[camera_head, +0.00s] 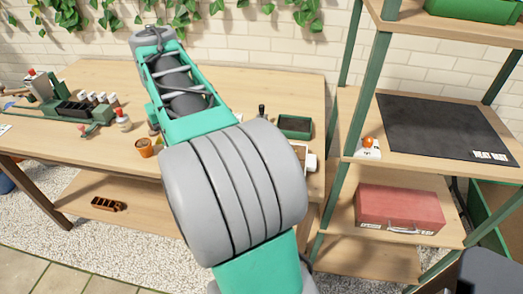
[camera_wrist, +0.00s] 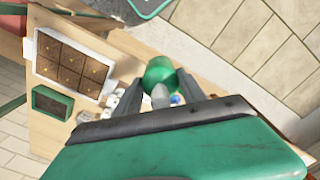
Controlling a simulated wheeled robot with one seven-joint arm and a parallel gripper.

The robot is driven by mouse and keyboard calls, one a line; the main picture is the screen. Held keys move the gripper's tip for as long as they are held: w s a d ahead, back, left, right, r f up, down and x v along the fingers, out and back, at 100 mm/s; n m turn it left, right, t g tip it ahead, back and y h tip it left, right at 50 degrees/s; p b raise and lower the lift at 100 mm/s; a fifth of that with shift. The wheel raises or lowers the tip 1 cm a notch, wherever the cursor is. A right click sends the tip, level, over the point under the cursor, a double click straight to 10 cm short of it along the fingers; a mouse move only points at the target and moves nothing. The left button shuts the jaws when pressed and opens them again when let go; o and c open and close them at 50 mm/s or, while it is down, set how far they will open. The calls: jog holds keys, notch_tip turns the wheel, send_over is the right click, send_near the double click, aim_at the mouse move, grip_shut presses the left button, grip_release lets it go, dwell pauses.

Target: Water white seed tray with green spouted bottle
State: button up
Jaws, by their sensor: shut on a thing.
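In the wrist view, my gripper (camera_wrist: 160,79) is shut on a green bottle (camera_wrist: 160,70), with one finger on each side of it. A grey part sits on the bottle's near side; I cannot make out the spout for certain. The white seed tray (camera_wrist: 107,85) lies on the wooden table to the left of the bottle, apart from it. Its brown cells each show a small pale spot. In the head view, my arm hides my gripper, the bottle and most of the seed tray.
A dark green tray (camera_wrist: 37,101) lies beside the seed tray; it also shows in the head view (camera_head: 295,134). A terracotta pot (camera_head: 145,148) stands left of my arm. A shelf unit with a black mat (camera_head: 440,125) and red toolbox (camera_head: 400,208) stands at right.

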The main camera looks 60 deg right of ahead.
jog(key=s+d+f+m+b, duration=0.2)
jog(key=s+d+m, duration=0.3)
jog(key=s+d, duration=1)
jog(key=shift+s+d+m, duration=0.25)
jog(key=shift+d+m, duration=0.05)
jog(key=shift+d, duration=0.2)
jog(key=g+p, duration=0.1)
jog(key=p, duration=0.4)
jog(key=shift+a+f, duration=0.1)
jog(key=p, duration=0.3)
jog(key=shift+w+f+g, duration=0.15)
jog(key=shift+g, duration=0.15)
jog(key=p, duration=0.3)
jog(key=shift+f+g, duration=0.1)
jog(key=shift+g, duration=0.3)
jog(key=g+p, duration=0.1)
jog(key=p, duration=0.3)
jog(key=f+g+p, duration=0.1)
jog(key=p, duration=0.3)
jog(key=shift+w+y+p, duration=0.3)
jog(key=shift+y+p, duration=0.05)
jog(key=shift+y, duration=0.05)
jog(key=shift+g+p, duration=0.4)
